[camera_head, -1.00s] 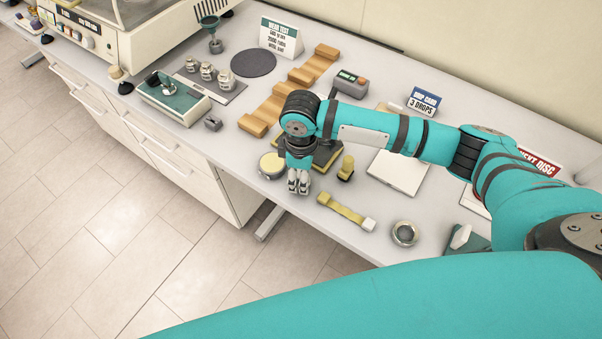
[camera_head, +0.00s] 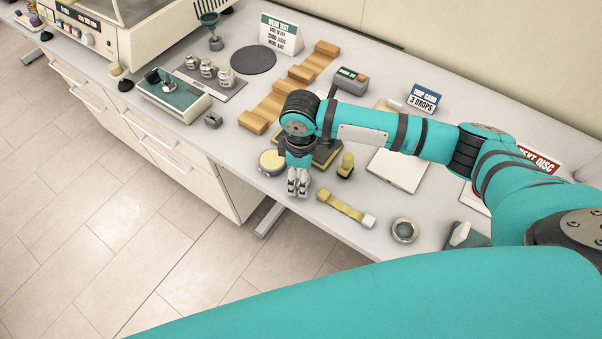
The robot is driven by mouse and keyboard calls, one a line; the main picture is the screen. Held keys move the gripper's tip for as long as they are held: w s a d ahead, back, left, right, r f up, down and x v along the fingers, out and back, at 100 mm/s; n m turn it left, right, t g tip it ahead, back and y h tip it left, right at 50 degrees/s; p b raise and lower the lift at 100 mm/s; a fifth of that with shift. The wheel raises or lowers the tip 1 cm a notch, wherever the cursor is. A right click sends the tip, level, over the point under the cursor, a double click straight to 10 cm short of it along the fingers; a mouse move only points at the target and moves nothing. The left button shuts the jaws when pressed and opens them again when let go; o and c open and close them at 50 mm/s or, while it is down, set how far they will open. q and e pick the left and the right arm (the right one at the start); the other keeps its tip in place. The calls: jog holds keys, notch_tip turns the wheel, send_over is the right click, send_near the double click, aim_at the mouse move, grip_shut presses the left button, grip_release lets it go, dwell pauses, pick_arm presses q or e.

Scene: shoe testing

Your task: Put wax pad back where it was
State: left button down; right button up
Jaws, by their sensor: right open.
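A round, shallow tin with a pale yellow face (camera_head: 271,161), which looks like the wax pad, lies near the table's front edge. My right gripper (camera_head: 298,190) points down just to the right of it, close to the table top and apart from the pad's face. The gripper is open, and I see nothing between its fingers. A dark, yellow-edged mat or tray (camera_head: 327,152) lies behind the gripper, partly hidden by my wrist. My left gripper is not in view.
A yellow knobbed stamp (camera_head: 346,165), a yellow strap-like brush (camera_head: 346,207) and a metal ring (camera_head: 404,230) stand to the right. Wooden blocks (camera_head: 273,103) lie behind. A small grey clip (camera_head: 213,120) is to the left. The front edge is close.

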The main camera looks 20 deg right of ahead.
notch_tip(320, 180, up, 11)
jog(key=shift+f+b, duration=0.1)
jog(key=shift+b, duration=0.9)
jog(key=shift+r, duration=0.55)
